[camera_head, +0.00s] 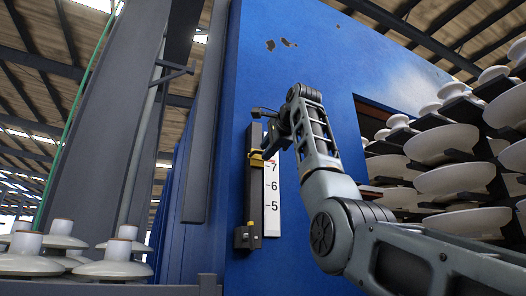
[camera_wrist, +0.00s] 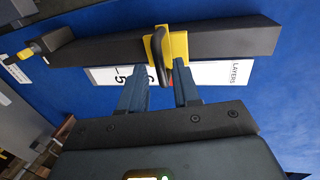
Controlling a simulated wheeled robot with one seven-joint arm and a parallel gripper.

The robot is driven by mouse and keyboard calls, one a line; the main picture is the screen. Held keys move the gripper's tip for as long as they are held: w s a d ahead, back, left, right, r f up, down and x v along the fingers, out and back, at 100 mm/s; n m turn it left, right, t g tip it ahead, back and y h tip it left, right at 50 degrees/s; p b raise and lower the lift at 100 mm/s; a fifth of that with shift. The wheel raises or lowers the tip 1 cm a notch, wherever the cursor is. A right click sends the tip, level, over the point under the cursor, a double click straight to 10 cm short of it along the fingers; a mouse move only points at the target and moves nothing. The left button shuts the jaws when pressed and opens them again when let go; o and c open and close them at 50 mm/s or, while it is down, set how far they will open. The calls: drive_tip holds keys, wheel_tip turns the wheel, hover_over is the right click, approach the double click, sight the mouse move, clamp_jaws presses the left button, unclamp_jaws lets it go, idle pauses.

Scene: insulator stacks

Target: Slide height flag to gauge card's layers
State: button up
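The height gauge is a dark vertical rail (camera_head: 253,190) on a blue panel, with a white scale strip (camera_head: 272,205) reading 7, 6 and 5. The yellow height flag (camera_head: 257,159) is on the rail near the 7. In the wrist view the flag (camera_wrist: 178,42) has a black handle (camera_wrist: 157,60), and the strip (camera_wrist: 113,76) beside it shows 5 and LAYERS. My gripper (camera_wrist: 161,70) is open, its two fingers on either side of the handle with visible gaps. From the head, my gripper (camera_head: 272,143) is at the flag, its fingertips partly hidden.
A dark end block (camera_head: 247,237) with a yellow knob is at the rail's bottom. Racks of white insulators (camera_head: 455,180) fill the opening at right. More insulators (camera_head: 118,262) stand at lower left. A white label (camera_wrist: 15,70) lies beyond the rail's end in the wrist view.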

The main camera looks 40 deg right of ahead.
drive_tip(key=shift+p+x, duration=0.4)
drive_tip(key=shift+x, duration=1.15)
clamp_jaws()
